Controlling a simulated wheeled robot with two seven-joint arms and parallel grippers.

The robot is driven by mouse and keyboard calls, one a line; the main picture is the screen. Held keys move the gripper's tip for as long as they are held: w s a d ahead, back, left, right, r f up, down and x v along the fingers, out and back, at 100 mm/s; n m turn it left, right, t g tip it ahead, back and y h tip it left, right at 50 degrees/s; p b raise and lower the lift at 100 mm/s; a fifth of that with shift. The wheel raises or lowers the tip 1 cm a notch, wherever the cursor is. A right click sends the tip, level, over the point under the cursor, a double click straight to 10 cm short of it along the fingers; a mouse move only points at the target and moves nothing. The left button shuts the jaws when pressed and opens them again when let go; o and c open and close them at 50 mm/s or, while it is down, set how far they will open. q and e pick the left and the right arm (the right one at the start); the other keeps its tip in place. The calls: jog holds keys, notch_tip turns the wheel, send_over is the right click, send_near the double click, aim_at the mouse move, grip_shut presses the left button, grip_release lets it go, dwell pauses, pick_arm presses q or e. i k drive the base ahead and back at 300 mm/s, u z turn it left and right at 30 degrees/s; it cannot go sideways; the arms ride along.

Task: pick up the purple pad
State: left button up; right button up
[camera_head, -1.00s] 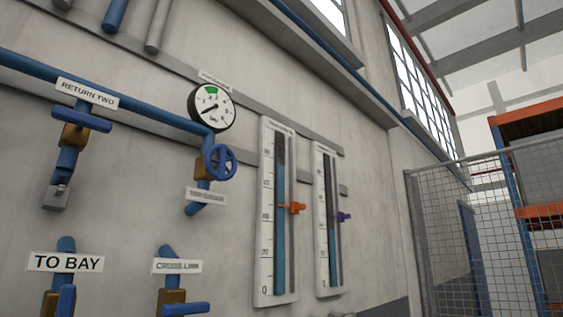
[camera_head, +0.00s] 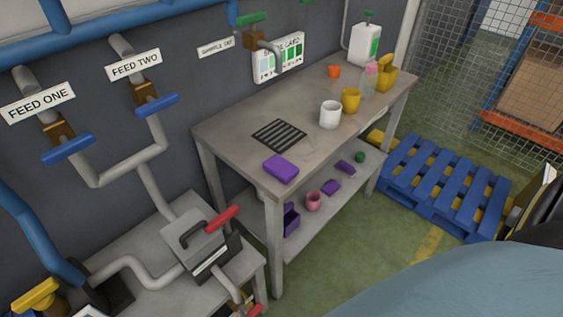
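A purple pad (camera_head: 281,168) lies flat on top of the grey workbench (camera_head: 235,133), near its front left corner. It sits just in front of a black slatted grate (camera_head: 279,134). Neither of my grippers shows in the head view.
Piping and a lower table (camera_head: 150,290) with a red-handled valve are at left. A blue pallet (camera_head: 440,185) lies at right. Green floor before the bench is clear.

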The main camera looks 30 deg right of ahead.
aim_at(277, 167)
jog(key=k, duration=1.3)
jog(key=z, duration=0.55)
jog(key=i, duration=1.6)
jog(key=u, duration=0.85)
